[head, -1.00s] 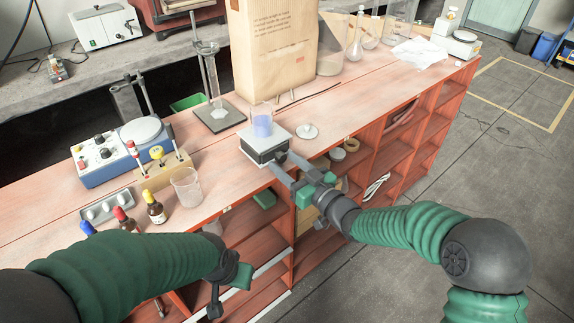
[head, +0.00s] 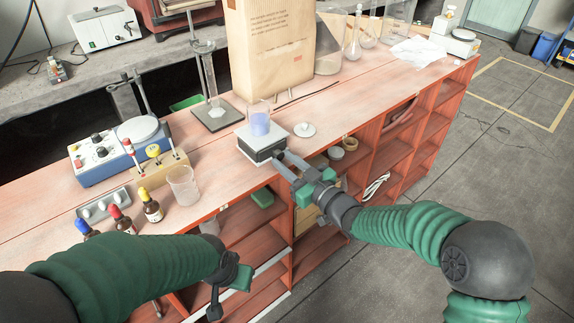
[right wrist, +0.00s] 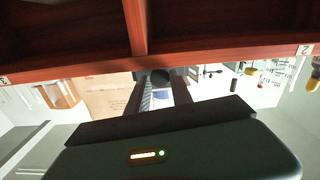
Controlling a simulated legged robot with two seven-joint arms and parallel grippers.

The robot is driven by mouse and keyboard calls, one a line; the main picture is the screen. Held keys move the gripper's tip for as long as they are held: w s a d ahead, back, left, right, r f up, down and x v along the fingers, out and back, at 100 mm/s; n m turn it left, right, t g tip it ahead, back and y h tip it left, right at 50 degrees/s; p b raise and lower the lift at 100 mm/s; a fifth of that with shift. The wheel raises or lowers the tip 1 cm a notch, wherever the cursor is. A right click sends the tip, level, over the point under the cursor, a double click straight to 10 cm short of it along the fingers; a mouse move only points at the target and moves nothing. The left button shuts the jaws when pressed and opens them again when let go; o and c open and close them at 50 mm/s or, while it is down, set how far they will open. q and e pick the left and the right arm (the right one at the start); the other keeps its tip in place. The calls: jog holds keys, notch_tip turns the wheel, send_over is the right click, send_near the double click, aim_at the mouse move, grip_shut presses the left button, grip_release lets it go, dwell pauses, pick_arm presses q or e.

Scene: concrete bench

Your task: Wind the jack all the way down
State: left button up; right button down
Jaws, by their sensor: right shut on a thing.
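The jack (head: 255,139) is a small block with a pale top plate and dark sides near the bench's front edge. A glass beaker of blue liquid (head: 260,124) stands upright on its plate. My right gripper (head: 281,162) reaches in from the front right and is shut at the jack's near side. In the right wrist view, the dark round knob (right wrist: 160,76) sits between its two fingers (right wrist: 159,90). The fingers partly hide the knob in the head view. My left gripper (head: 229,279) hangs in front of the bench, away from the jack; its jaw opening is unclear.
A stand with a dark base (head: 218,117) and a large paper bag (head: 275,55) are behind. An empty beaker (head: 184,187), bottles (head: 152,207) and a stirrer unit (head: 113,151) stand left. Open shelves (head: 390,150) lie below.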

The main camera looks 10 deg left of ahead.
jog(key=shift+f+n+b, duration=0.25)
jog(key=shift+n+b, duration=0.2)
jog(key=shift+n, duration=0.35)
jog(key=shift+r+n, duration=0.2)
jog(key=shift+n, duration=0.2)
jog(key=shift+r, duration=0.1)
jog(key=c, duration=1.4)
grip_release()
jog(key=shift+w, duration=0.1)
jog(key=shift+c, duration=0.2)
pick_arm(q)
jog(key=shift+a+x, duration=0.2)
jog(key=shift+x, duration=0.85)
pick_arm(e)
jog(key=o, duration=0.3)
jog(key=shift+a, duration=0.15)
pick_arm(q)
jog(key=shift+s, duration=0.15)
jog(key=shift+d+r+p, duration=0.1)
jog(key=shift+r+p, duration=0.85)
jog(key=shift+p, duration=0.05)
pick_arm(e)
jog(key=v, duration=1.7)
